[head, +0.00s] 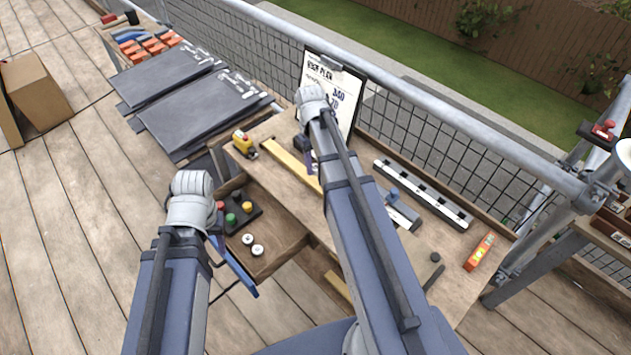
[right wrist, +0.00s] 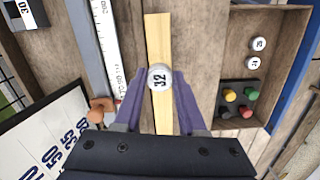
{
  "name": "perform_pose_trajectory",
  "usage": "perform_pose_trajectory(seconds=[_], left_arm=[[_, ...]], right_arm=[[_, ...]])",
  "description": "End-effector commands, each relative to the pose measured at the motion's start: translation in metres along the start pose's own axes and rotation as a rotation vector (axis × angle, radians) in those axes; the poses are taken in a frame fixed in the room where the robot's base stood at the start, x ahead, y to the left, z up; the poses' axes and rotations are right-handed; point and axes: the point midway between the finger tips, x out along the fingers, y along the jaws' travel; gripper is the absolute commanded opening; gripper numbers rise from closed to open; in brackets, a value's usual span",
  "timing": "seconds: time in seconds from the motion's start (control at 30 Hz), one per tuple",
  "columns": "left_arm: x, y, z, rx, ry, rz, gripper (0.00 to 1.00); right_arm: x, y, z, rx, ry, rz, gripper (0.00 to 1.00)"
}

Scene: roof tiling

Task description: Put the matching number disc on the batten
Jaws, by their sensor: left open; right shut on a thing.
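My right gripper (right wrist: 160,82) is shut on a white disc (right wrist: 159,77) marked 32. It holds the disc over the pale wooden batten (right wrist: 158,35); whether the disc touches the wood I cannot tell. In the head view my right arm hides the disc, and one end of the batten (head: 287,163) shows to its left. My left gripper (head: 216,232) is mostly hidden by its wrist, beside the open drawer (head: 285,235), and is open. Two more white discs (head: 252,244) lie in the drawer; they also show in the right wrist view (right wrist: 257,52).
The drawer also holds a dark block (right wrist: 238,100) with coloured pegs. A scaled metal bar (right wrist: 105,45) lies beside the batten. A clipboard (head: 330,88) with numbers stands at the back. A yellow tool (head: 243,143), a slotted rail (head: 425,193) and an orange level (head: 480,251) are on the bench.

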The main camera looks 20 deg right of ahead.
Motion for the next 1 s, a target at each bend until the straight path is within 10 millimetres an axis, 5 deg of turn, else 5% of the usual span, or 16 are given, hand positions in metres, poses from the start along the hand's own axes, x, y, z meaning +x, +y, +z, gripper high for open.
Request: perform_pose_trajectory(seconds=[0.27, 0.6, 1.0], left_arm=[[0.01, 0.001, -0.001, 0.0, 0.0, 0.0, 0.45], [0.046, 0.004, -0.003, 0.0, 0.0, 0.0, 0.45], [0.048, 0.005, -0.003, 0.0, 0.0, 0.0, 0.45]], right_arm=[[0.01, 0.0, -0.001, 0.0, 0.0, 0.0, 0.0], [0.047, -0.001, -0.004, 0.0, 0.0, 0.0, 0.0], [0.048, -0.001, -0.004, 0.0, 0.0, 0.0, 0.0]])
